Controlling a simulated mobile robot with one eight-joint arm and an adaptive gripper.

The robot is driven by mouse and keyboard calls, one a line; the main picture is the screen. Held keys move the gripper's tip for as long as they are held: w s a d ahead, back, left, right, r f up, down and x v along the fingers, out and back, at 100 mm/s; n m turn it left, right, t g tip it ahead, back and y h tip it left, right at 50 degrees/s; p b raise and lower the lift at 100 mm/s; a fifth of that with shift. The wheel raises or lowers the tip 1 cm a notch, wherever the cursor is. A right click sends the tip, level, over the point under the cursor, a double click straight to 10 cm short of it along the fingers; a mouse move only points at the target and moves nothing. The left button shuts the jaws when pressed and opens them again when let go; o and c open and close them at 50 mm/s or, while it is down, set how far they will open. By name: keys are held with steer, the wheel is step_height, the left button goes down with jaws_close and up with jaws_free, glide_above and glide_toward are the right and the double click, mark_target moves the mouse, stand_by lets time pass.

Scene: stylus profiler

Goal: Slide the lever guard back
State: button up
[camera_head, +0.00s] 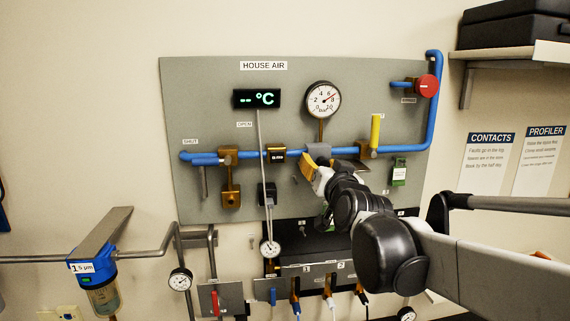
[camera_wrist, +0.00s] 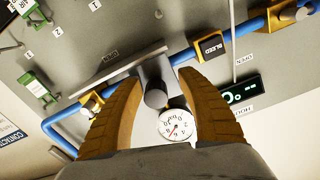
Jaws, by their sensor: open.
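A grey block on the blue pipe, which looks like the lever guard (camera_head: 318,151), sits just below the round gauge. In the wrist view it shows as a grey plate with a round dark knob (camera_wrist: 156,95). My gripper (camera_head: 311,174) is open at the block's lower side. In the wrist view my gripper (camera_wrist: 150,85) has one finger on each side of the knob, with visible gaps. The yellow lever (camera_head: 376,130) stands upright on a brass valve to the right of the block. Part of the block is hidden by my gripper in the head view.
The blue pipe (camera_head: 205,158) runs across the grey panel (camera_head: 215,90). A brass "BLEED" block (camera_wrist: 210,46) sits on it. The pressure gauge (camera_head: 323,99) is close above, and shows near my fingertips in the wrist view. A green tag (camera_head: 399,172) hangs at the right.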

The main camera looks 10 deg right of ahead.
steer(key=shift+s+d, duration=0.15)
steer(key=shift+s, duration=0.25)
steer(key=s, duration=1.1)
steer(key=shift+s, duration=0.15)
